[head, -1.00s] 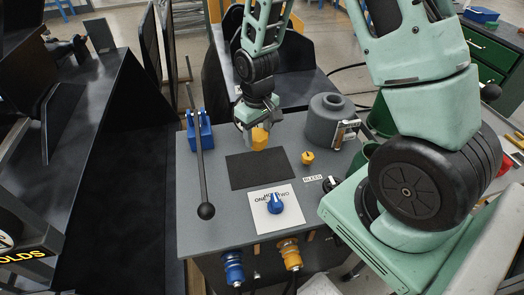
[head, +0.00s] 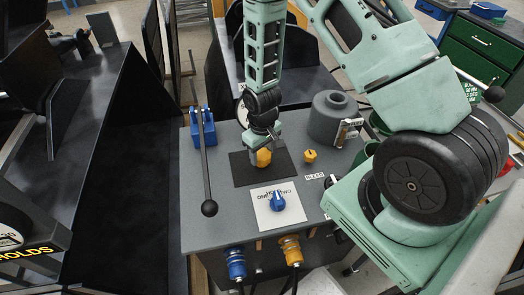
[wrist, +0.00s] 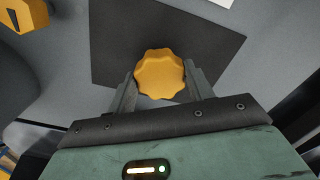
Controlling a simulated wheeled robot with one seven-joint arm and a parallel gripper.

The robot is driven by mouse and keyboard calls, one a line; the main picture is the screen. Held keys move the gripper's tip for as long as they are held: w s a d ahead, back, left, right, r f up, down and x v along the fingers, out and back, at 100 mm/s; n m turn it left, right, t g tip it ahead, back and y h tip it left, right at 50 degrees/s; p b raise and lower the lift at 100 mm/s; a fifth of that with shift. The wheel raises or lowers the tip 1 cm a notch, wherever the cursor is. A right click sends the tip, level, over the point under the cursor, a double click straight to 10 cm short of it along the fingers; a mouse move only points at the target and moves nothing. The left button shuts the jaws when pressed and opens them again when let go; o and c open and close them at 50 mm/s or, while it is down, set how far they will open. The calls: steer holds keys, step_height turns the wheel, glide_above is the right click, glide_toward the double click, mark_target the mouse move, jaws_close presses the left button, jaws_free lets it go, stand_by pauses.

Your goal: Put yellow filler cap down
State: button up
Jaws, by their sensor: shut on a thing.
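The yellow filler cap (wrist: 160,74) has a scalloped rim and sits between the two fingers of my gripper (wrist: 160,88) in the wrist view. My gripper is shut on it. In the head view the cap (head: 264,157) is below my gripper (head: 262,148), over the right part of the dark rectangular mat (head: 246,176) on the grey bench top. The mat (wrist: 113,48) also shows behind the cap in the wrist view. I cannot tell whether the cap touches the mat.
A yellow knob (head: 310,156) stands right of the mat. A blue selector knob (head: 278,201) on a white plate is in front. A black-handled lever (head: 208,207) is at left, and a grey cylinder (head: 331,118) at back right. The mat's left part is clear.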

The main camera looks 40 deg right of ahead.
mark_target(262, 153)
steer(key=shift+f, duration=0.15)
steer(key=o, duration=1.1)
steer(key=shift+c, duration=0.2)
step_height(262, 153, up, 12)
steer(key=b, duration=0.2)
steer(key=s+a+r+n, duration=0.2)
steer(key=s+a+r, duration=0.2)
steer(key=a, duration=0.2)
steer(key=s+a+r+n, duration=0.1)
steer(key=s+a+r, duration=0.2)
steer(key=a+r, duration=0.3)
steer(key=s+a+r+n, duration=0.1)
steer(key=s+a+r, duration=0.1)
steer(key=s, duration=0.5)
steer(key=s+a+r+n, duration=0.2)
steer(key=s+a, duration=0.2)
steer(key=s, duration=0.2)
steer(key=shift+s+a+y, duration=0.3)
steer(key=shift+s, duration=0.05)
